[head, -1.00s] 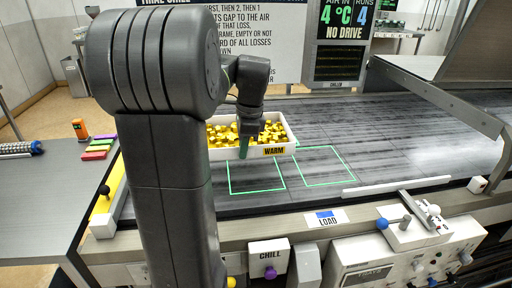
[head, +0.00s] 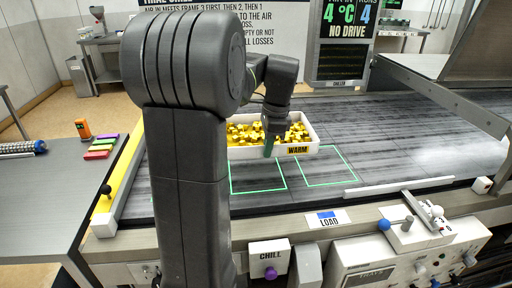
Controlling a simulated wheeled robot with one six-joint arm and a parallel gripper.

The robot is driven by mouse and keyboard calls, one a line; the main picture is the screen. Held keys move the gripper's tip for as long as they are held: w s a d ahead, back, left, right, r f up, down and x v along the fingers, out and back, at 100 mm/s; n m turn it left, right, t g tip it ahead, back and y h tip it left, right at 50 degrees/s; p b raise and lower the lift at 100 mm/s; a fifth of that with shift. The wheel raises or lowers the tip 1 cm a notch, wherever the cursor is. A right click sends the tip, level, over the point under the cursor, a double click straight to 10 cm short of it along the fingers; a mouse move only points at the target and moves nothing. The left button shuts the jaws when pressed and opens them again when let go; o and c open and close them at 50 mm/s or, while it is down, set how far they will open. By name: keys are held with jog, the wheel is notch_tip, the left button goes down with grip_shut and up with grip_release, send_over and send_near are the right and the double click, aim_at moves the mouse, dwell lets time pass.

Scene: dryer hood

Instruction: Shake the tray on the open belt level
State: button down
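A white tray (head: 258,152) labelled WARM holds a heap of yellow pieces, piled unevenly with bare patches hard to judge. It sits at or just above the dark belt (head: 400,140), behind two green outlined frames; I cannot tell whether it touches the belt. My gripper (head: 270,148) is at the tray's front wall, fingers pointing down. My arm hides the tray's left end, and the fingers are too small to tell whether they are closed on the wall.
Two green frames (head: 325,166) on the belt are empty. A white bar (head: 398,186) lies along the belt's front edge. A raised hood (head: 480,60) stands at the right. A control panel (head: 400,255) is in front. Coloured blocks (head: 100,147) lie on the left table.

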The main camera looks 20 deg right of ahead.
aim_at(248, 147)
jog(key=shift+d, duration=0.7)
jog(key=a, duration=0.2)
jog(key=w+a, duration=0.1)
jog(key=a, duration=0.4)
jog(key=shift+w+a+r, duration=0.15)
jog(key=shift+w+a, duration=0.2)
jog(key=shift+a, duration=0.05)
jog(key=shift+d, duration=0.75)
jog(key=shift+a, duration=0.3)
jog(key=shift+d, duration=0.1)
